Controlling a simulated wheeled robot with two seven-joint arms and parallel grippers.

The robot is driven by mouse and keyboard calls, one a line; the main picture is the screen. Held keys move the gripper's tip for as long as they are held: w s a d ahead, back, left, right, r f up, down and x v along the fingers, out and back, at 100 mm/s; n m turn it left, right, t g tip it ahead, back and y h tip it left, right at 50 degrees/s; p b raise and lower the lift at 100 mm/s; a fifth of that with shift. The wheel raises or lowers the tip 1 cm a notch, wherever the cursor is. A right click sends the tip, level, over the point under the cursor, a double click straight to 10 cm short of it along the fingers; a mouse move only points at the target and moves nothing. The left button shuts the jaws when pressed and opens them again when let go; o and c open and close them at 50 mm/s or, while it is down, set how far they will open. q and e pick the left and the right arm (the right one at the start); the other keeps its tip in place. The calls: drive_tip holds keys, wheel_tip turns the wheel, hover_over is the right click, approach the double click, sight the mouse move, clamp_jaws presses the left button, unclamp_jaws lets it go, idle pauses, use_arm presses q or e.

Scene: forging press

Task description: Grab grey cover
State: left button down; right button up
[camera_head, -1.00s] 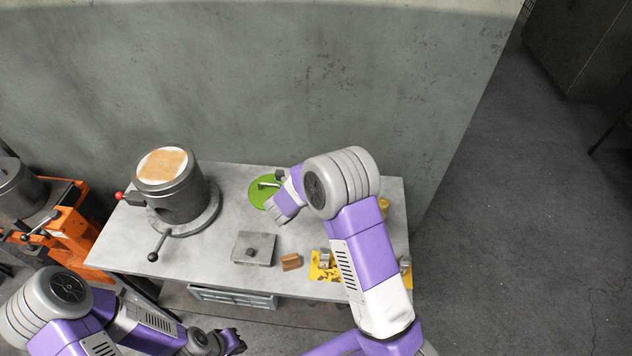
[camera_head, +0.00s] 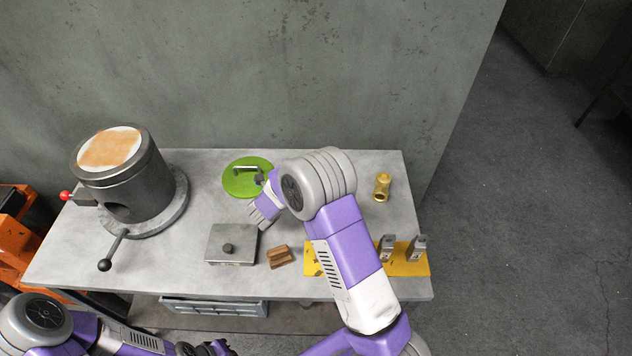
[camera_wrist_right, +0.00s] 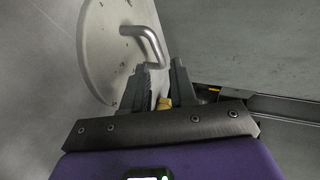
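A grey square plate with a round knob (camera_head: 230,245) lies flat near the table's front edge. A green round disc with a metal bar handle (camera_head: 240,185) lies behind it. My right gripper (camera_head: 260,177) is small and partly hidden beside this handle. In the right wrist view, my right gripper (camera_wrist_right: 158,82) is open, its two fingers apart at the end of a bent metal handle (camera_wrist_right: 150,43). That handle is on a round disc (camera_wrist_right: 103,45) that looks pale grey there. My left gripper (camera_head: 215,348) is at the bottom edge, partly cut off; its opening is unclear.
A dark cylindrical vessel (camera_head: 128,180) with a lever stands at the table's left. A brown block (camera_head: 280,256) lies beside the square plate. A yellow plate (camera_head: 402,262) with metal pieces and a brass part (camera_head: 382,187) are at the right. A wall (camera_head: 300,70) rises behind.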

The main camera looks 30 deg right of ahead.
drive_tip(key=x, duration=0.7)
drive_tip(key=shift+a+f+b, duration=0.1)
drive_tip(key=shift+a+b, duration=0.05)
drive_tip(key=shift+b, duration=0.15)
clamp_jaws()
drive_tip(key=shift+w, duration=0.1)
